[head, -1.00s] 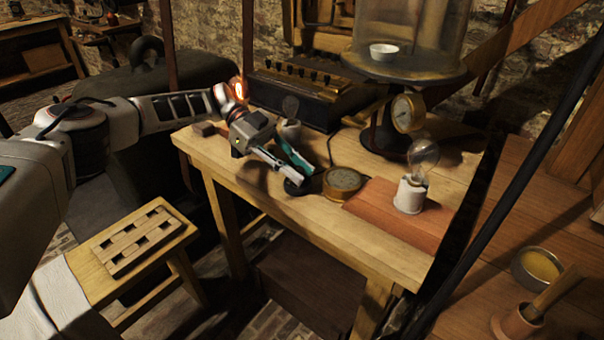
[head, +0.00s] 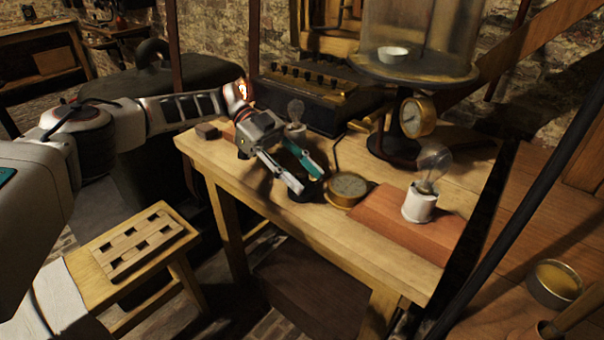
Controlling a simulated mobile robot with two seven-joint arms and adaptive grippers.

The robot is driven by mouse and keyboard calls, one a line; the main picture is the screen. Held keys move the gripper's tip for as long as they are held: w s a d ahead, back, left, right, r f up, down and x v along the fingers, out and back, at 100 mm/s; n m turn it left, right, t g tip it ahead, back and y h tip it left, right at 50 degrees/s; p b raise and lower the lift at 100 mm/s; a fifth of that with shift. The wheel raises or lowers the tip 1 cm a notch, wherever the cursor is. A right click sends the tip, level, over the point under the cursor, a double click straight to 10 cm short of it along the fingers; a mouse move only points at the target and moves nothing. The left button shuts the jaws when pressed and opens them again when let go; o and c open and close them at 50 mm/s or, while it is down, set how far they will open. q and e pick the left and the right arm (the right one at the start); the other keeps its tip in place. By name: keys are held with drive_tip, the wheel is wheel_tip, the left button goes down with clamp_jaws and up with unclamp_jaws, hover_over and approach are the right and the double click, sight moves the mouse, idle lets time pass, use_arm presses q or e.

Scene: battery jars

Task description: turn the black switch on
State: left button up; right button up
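The black switch (head: 303,195) is a dark round piece on the wooden table, near its front edge, just left of the brass gauge. My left gripper (head: 309,184) reaches in over it from the left, with one pale and one teal finger spread apart. The fingers cover most of the switch, so its lever and setting are hidden. I cannot tell whether the fingertips touch it. My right gripper is out of view.
A round brass gauge (head: 347,188) lies right beside the switch. A bulb on a white holder (head: 419,205) stands on a reddish board (head: 393,222).

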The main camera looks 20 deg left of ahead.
sight(301, 173)
use_arm(q)
drive_tip(key=shift+a, duration=0.1)
drive_tip(key=v, duration=0.4)
drive_tip(key=shift+w+a+r, duration=0.1)
drive_tip(key=shift+w+a, duration=0.05)
drive_tip(key=shift+v, duration=1.1)
drive_tip(key=shift+w+a+r, duration=0.1)
drive_tip(key=shift+a, duration=0.25)
